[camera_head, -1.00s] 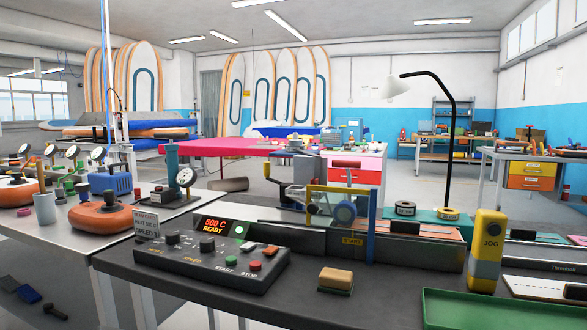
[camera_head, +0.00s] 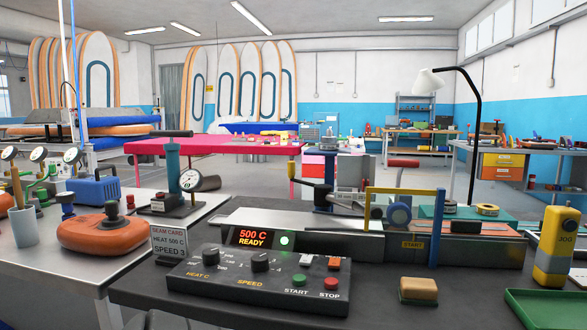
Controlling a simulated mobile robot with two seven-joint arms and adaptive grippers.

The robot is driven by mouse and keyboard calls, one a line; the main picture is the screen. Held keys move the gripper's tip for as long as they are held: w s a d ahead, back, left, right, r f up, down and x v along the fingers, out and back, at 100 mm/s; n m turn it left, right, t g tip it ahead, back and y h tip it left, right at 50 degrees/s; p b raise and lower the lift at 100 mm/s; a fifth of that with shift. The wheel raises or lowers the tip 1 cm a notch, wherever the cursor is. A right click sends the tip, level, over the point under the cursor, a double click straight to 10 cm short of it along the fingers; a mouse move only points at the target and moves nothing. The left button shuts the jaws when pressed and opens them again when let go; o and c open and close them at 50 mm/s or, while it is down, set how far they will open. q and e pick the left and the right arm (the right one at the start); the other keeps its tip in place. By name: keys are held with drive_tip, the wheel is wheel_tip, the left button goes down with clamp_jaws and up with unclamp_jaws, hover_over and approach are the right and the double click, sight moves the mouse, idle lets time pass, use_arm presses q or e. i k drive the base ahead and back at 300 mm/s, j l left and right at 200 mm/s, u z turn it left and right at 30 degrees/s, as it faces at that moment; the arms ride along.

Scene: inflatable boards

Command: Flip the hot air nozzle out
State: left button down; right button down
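The welding machine stands on the dark bench in the middle of the head view, with a yellow frame (camera_head: 404,190) and a blue roller (camera_head: 398,214). A grey metal part (camera_head: 346,199) beside the roller may be the hot air nozzle; it is partly behind the frame, and I cannot tell whether it is swung in or out. A lever with a red grip (camera_head: 403,163) rises behind it. The control box (camera_head: 262,278) has a display (camera_head: 252,237) reading "500 C READY" and a lit green lamp (camera_head: 285,240). Neither of my grippers is in view.
A sign (camera_head: 169,245) reads heat 500 C, speed 3. A tan block (camera_head: 418,289), a yellow JOG pendant (camera_head: 556,246) and a green tray (camera_head: 546,306) are on the bench. A left table (camera_head: 60,270) holds an orange device (camera_head: 102,233) and gauges.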

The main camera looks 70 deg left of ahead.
sight(324, 196)
drive_tip(key=k+j+z, duration=0.1)
drive_tip(key=k+j, duration=1.2)
